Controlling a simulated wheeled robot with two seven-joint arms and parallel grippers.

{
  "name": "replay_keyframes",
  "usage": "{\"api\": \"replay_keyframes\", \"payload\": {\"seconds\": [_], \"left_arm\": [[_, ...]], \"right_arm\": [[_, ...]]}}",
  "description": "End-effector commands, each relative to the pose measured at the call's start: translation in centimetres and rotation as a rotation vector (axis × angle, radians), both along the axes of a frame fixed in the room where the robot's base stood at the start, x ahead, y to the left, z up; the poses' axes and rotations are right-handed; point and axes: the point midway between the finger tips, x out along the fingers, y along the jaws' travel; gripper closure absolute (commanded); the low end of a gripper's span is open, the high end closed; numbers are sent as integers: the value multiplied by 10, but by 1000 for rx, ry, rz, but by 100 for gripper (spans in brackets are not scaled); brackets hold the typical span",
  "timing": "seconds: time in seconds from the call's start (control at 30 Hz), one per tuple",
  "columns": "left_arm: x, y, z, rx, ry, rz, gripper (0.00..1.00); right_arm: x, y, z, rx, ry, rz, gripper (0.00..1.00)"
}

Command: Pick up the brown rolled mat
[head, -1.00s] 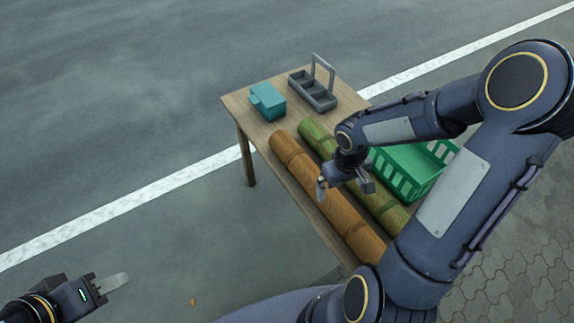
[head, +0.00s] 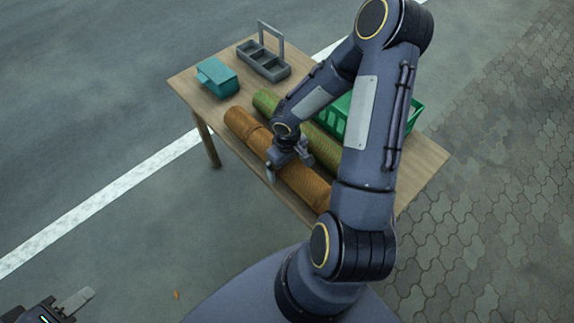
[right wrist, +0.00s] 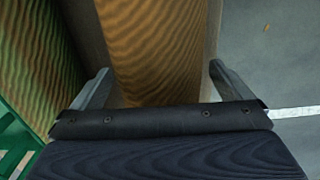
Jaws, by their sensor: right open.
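The brown rolled mat (head: 246,126) lies along the near-left edge of the wooden table, beside the green rolled mat (head: 266,101). My right gripper (head: 287,168) is at the brown mat's middle. In the right wrist view, the brown mat (right wrist: 155,45) runs between the two open fingers of my right gripper (right wrist: 159,85), one on each side, with small gaps visible. How deep the fingers reach is unclear. My right arm hides part of the brown mat's near end. My left gripper (head: 70,302) is at the lower left, away from the table; its finger opening is unclear.
The wooden table (head: 425,158) also holds a teal box (head: 217,77), a grey caddy with a handle (head: 264,62) and a green crate (head: 334,112), partly behind my right arm. The green mat (right wrist: 35,60) lies close beside the right gripper's left finger.

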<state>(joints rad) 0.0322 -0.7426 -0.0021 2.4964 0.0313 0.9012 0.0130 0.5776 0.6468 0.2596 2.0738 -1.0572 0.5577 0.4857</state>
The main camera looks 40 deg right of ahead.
Motion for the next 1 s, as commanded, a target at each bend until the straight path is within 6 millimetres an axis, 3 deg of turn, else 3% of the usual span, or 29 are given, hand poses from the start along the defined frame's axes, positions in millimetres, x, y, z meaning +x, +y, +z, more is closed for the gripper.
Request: {"api": "replay_keyframes", "payload": {"seconds": [0.17, 0.67, 1.0], "left_arm": [[0, 0, 0, 0, 0, 0, 64], [0, 0, 0, 0, 0, 0, 64], [0, 0, 3, 0, 0, 0, 64]], "right_arm": [[0, 0, 0, 0, 0, 0, 3], [0, 0, 1, -1, 0, 0, 69], [1, 0, 5, -1, -1, 0, 69]]}}
